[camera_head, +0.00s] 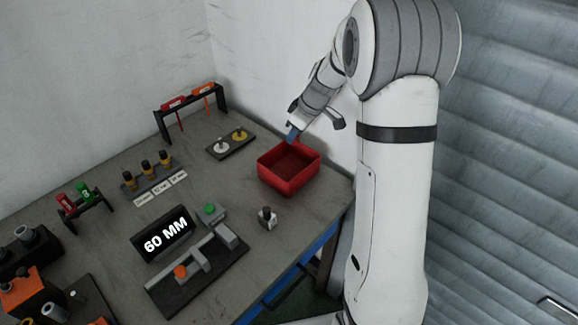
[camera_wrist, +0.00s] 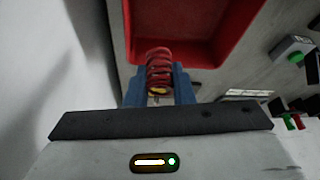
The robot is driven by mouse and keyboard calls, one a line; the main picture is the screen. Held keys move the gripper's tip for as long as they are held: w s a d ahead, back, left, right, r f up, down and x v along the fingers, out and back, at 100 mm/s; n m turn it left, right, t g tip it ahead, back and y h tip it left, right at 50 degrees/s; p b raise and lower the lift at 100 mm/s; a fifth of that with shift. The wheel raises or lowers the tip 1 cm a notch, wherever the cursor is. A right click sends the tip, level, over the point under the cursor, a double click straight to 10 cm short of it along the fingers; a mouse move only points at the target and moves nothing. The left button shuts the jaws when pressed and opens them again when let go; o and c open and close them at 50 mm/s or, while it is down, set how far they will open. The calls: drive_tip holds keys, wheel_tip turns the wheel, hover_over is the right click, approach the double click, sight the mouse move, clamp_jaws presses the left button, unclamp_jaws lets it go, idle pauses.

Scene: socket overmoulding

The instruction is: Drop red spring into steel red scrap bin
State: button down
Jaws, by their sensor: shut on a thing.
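The red spring (camera_wrist: 159,68) is held between the blue fingers of my gripper (camera_wrist: 158,90) in the wrist view. The steel red scrap bin (camera_wrist: 235,70) fills the upper middle of that view, just beyond the spring. In the head view the red bin (camera_head: 288,184) stands open on the table near its right corner. The spring cannot be made out in the head view. The part of the bin's floor that shows in the head view looks empty.
A small plate with two pegs (camera_head: 231,144) lies left of the bin. A screwdriver rack (camera_head: 190,101) stands behind it against the wall. A small grey block with a black top (camera_head: 267,217) and the 60 MM display (camera_head: 166,235) are nearer. The table's right edge is close to the bin.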

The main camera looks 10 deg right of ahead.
drive_tip(key=shift+s+a+f+n+g+y+b, duration=0.15)
drive_tip(key=shift+s+f+n+g+b, duration=0.25)
drive_tip(key=shift+f+n, duration=0.35)
drive_tip(key=shift+s+a+f+n+g+y+b, duration=0.1)
drive_tip(key=shift+s+f+n+b, duration=0.1)
drive_tip(key=shift+s+f+n, duration=0.4)
drive_tip(key=shift+s+a+f+n+g+y+b, duration=0.1)
drive_tip(key=shift+s+f+n+g+y+b, duration=0.15)
drive_tip(key=shift+f+n, duration=0.65)
drive_tip(key=c, duration=1.2)
unclamp_jaws()
drive_tip(key=shift+o, duration=0.2)
drive_tip(key=v, duration=0.8)
drive_tip(key=shift+b, duration=0.3)
